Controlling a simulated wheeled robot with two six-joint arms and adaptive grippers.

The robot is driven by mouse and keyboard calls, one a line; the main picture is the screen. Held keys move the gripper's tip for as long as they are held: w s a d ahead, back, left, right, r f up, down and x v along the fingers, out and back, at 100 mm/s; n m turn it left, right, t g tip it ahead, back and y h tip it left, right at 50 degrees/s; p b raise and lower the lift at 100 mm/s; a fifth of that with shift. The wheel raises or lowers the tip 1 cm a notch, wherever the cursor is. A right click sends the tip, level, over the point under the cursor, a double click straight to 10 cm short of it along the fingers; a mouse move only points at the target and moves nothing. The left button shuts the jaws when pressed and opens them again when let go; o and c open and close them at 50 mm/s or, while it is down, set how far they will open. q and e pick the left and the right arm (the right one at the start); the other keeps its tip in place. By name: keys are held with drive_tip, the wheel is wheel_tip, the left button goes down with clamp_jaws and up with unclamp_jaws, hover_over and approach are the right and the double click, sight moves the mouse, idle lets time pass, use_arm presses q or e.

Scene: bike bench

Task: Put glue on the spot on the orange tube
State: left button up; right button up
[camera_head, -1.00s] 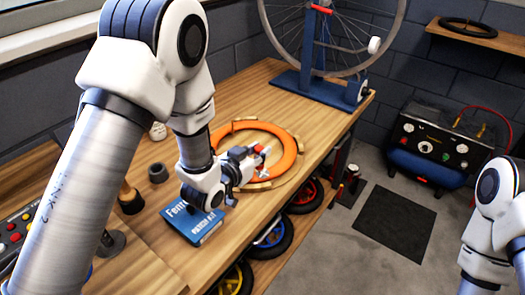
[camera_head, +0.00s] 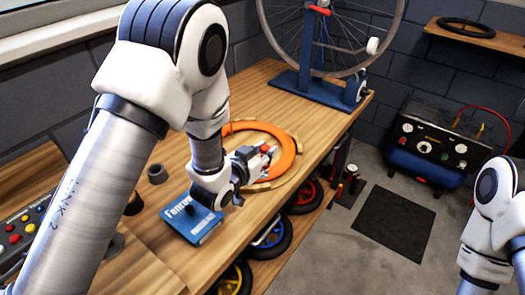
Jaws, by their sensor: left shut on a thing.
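The orange tube (camera_head: 287,144) lies as a ring on the wooden bench, with pale wooden blocks around it. The spot on the tube cannot be made out. My right arm shows at the right edge, but its gripper is out of view.
A blue patch kit box (camera_head: 191,221) lies on the bench below my left wrist. A wheel on a blue stand (camera_head: 312,88) is at the back. Wheels hang under the bench; a compressor (camera_head: 430,150) stands right.

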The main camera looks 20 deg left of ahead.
use_arm(q)
drive_tip(key=shift+a, duration=0.1)
drive_tip(key=shift+s+a, duration=0.65)
drive_tip(key=shift+a, duration=0.1)
drive_tip(key=shift+w+d, duration=0.1)
drive_tip(key=shift+d, duration=0.05)
drive_tip(key=shift+w+d, duration=0.5)
drive_tip(key=shift+d, duration=0.2)
drive_tip(key=shift+a+f, duration=0.1)
drive_tip(key=shift+s+a, duration=0.1)
drive_tip(key=shift+s, duration=0.05)
drive_tip(key=shift+s+a, duration=0.4)
drive_tip(key=shift+a, duration=0.25)
